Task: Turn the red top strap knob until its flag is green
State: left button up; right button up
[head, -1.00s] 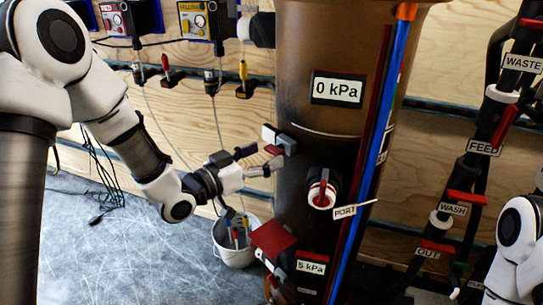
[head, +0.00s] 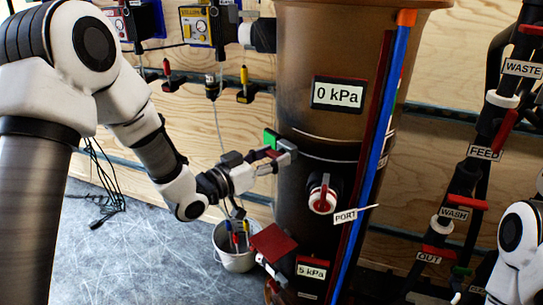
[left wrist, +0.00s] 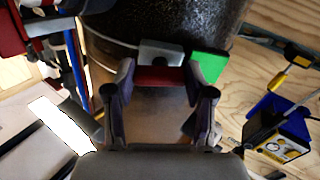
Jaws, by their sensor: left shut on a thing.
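The top strap's flag (head: 271,138) shows green beside the brown tank (head: 300,60); the green flag (left wrist: 208,66) also shows in the left wrist view. The red knob (left wrist: 160,78) sits between the fingertips of my left gripper (left wrist: 160,88), below a grey block (left wrist: 160,53). My left gripper (head: 276,161) is shut on the knob at the tank's left side; in the head view its fingers largely hide the knob. A dark strap (head: 335,150) runs around the tank at that height. My right gripper is not visible.
A bucket (head: 236,255) stands on the floor below my left arm. Labelled pipes (head: 470,175) fill the right side.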

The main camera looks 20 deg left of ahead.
pick_arm(q)
jog(key=shift+r+n+p, duration=0.15)
jog(key=shift+n+p, duration=0.95)
jog(key=shift+n, duration=0.3)
jog(key=shift+n+p, duration=0.75)
jog(key=shift+n, duration=0.55)
jog(key=o, duration=1.2)
jog(key=shift+c, duration=0.2)
